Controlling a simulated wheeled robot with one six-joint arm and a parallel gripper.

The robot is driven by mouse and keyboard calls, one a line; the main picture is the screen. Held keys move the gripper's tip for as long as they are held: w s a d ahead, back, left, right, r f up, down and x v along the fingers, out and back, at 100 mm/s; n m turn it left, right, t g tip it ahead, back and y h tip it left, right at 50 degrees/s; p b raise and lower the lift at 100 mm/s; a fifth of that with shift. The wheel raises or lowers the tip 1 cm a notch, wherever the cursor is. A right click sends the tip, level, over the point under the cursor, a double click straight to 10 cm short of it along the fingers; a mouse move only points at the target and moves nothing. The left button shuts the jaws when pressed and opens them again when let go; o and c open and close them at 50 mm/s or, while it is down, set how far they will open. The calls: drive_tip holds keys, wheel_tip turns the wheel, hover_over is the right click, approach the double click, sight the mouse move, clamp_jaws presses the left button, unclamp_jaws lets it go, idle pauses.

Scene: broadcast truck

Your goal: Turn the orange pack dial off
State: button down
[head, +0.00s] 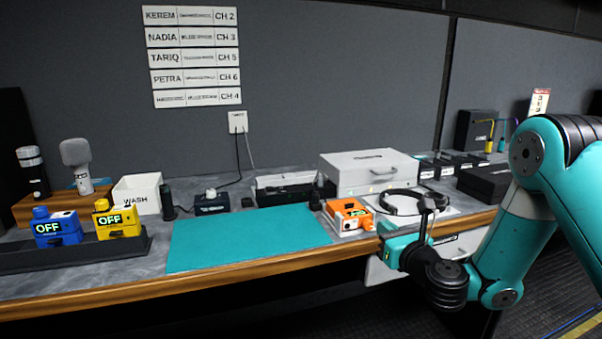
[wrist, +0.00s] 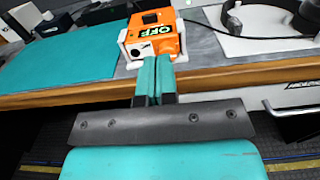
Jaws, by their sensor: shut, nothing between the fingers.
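The orange pack (head: 345,213) stands on the worktop just right of the teal mat, in a white holder. In the wrist view the orange pack (wrist: 168,16) shows a display (wrist: 149,31) with green letters reading OFF. In the head view my gripper (head: 382,231) is at the worktop's front edge, right of the pack.
Headphones (head: 405,203) lie right of the pack, with a white case (head: 370,172) behind. The teal mat (head: 245,240) is clear. Blue (head: 57,228) and yellow (head: 118,220) packs, both showing OFF, stand in a dark tray at left. The wooden edge (head: 200,276) runs along the front.

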sight(356, 218)
drive_tip(key=a+n, duration=0.1)
drive_tip(key=n, duration=0.3)
drive_tip(key=w+n, duration=0.1)
drive_tip(key=n, duration=0.3)
drive_tip(key=w+a+f+n, duration=0.1)
drive_tip(key=n, duration=0.3)
drive_tip(key=shift+w+a, duration=0.2)
drive_tip(key=shift+a, duration=0.1)
drive_tip(key=p+x, duration=0.2)
drive_tip(key=p, duration=0.2)
drive_tip(key=shift+w+f, duration=0.1)
drive_tip(key=shift+w, duration=0.1)
drive_tip(key=shift+a, duration=0.2)
drive_tip(key=shift+f, duration=0.3)
idle(0.4)
drive_tip(key=shift+a+r+p, duration=0.1)
drive_tip(key=shift+p, duration=0.35)
